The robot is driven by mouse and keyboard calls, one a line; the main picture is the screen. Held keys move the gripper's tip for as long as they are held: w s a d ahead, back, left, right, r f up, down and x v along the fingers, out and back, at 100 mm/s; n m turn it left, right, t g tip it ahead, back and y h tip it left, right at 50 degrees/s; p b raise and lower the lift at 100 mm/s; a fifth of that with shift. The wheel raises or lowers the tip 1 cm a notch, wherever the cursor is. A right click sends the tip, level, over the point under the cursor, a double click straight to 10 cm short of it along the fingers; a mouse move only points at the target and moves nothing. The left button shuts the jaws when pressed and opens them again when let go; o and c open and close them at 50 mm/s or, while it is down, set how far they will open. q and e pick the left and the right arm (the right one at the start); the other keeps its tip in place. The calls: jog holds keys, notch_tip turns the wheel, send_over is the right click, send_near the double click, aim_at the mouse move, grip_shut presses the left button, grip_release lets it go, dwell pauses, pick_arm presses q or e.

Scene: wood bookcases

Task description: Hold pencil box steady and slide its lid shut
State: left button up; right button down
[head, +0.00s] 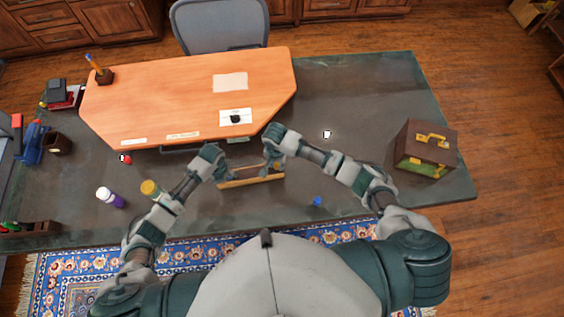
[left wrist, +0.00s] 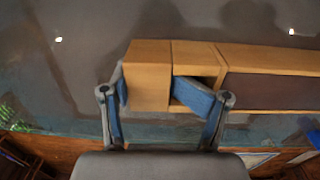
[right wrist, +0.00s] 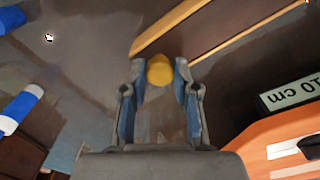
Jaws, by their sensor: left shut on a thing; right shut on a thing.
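The long wooden pencil box (head: 250,183) lies on the dark table in front of me, slightly slanted. In the left wrist view its pale wooden end (left wrist: 148,75) and a dark panel (left wrist: 275,92) show. My left gripper (head: 220,172) is at the box's left end; its fingers (left wrist: 163,102) are shut on that end, one finger outside and one in an opening. My right gripper (head: 271,163) is at the right part of the box. In the right wrist view its fingers (right wrist: 160,85) close around a yellow round knob (right wrist: 160,70). I cannot tell how far the lid is open.
An orange-brown board (head: 170,95) covers the table's back left. A brown case (head: 426,148) stands at the right. A purple-and-white bottle (head: 110,197), a blue piece (head: 317,201) and a small white cube (head: 327,134) lie around. The table right of the box is mostly clear.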

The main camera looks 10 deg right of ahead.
pick_arm(q)
jog(key=shift+s+d+f, duration=0.15)
jog(key=shift+s+d, duration=0.05)
jog(key=shift+d, duration=0.15)
pick_arm(e)
jog(key=c, duration=0.8)
grip_release()
jog(key=shift+a, duration=0.3)
jog(key=shift+c, duration=0.2)
pick_arm(q)
jog(key=shift+a, duration=0.1)
pick_arm(e)
jog(key=shift+r, duration=0.2)
notch_tip(320, 180, up, 12)
jog(key=shift+f, duration=0.2)
